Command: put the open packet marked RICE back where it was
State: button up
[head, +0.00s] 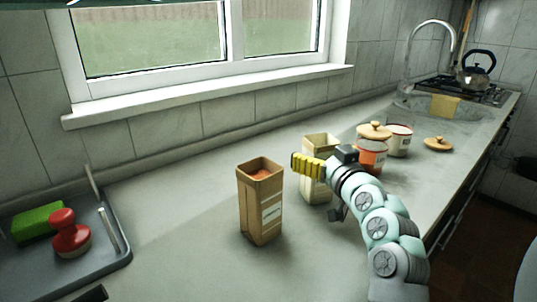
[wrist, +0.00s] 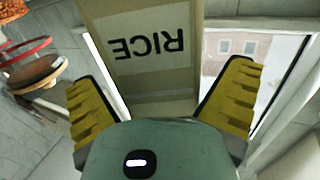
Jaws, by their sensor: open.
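The packet marked RICE (wrist: 150,48) fills the top middle of the wrist view, its label upside down, between the spread fingers of my gripper (wrist: 162,75). In the head view a cream open packet (head: 321,142) stands upright on the counter behind my gripper (head: 308,166). It looks like the same packet, though its label is hidden there. My gripper is open; I cannot tell whether a finger touches the packet. A browner open packet (head: 260,200) with orange contents stands upright nearer and to the left, its label too small to read.
The counter between tray and brown packet is clear.

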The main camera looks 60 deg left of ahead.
jog(key=shift+d, duration=0.3)
jog(key=p+v, duration=0.1)
jog(key=v, duration=1)
jog(key=shift+s+d, duration=0.2)
